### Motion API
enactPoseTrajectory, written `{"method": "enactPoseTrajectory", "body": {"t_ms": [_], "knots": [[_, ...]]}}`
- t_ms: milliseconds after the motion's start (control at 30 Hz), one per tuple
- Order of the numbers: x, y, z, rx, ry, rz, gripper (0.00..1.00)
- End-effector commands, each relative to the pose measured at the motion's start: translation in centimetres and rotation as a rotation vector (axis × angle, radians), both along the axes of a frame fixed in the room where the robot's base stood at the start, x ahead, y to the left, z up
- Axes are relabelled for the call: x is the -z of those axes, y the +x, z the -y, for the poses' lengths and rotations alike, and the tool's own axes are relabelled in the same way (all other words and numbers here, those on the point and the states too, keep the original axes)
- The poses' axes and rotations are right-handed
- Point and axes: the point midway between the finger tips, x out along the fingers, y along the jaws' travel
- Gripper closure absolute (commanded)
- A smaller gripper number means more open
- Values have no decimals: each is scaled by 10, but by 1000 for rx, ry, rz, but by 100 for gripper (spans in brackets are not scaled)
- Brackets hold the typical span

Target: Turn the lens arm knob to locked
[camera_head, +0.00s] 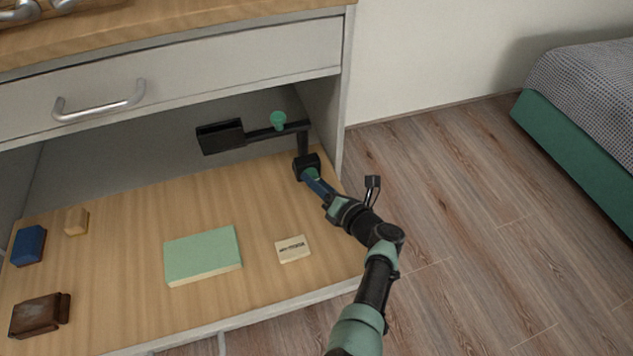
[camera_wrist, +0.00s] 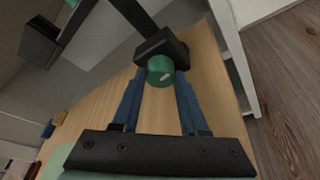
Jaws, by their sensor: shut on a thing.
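The lens arm is a black stand on the right side of the open wooden shelf, with a black post, a horizontal bar and a dark block-shaped head (camera_head: 221,137). Its black base block (camera_head: 307,163) carries a green round knob, which faces my gripper. The knob (camera_wrist: 160,70) shows clearly in the wrist view with a small pale mark on its face. My gripper (camera_head: 312,179) reaches in from the lower right, and its blue fingers are shut on the knob from both sides. The fingers partly hide the knob in the head view.
A second green knob (camera_head: 278,120) sits on the horizontal bar. A green book (camera_head: 203,255) and a small labelled card (camera_head: 292,249) lie on the shelf. Blue (camera_head: 28,245), tan and brown blocks sit at left. The cabinet's side wall (camera_head: 322,110) stands close right.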

Motion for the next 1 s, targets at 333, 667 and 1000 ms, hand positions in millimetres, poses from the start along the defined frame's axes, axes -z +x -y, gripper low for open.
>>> {"method": "enactPoseTrajectory", "body": {"t_ms": [333,667,1000], "knots": [[1,0,-1,-4,96,-32,100],[1,0,-2,-5,103,-35,100],[1,0,-1,-4,102,-34,44]]}}
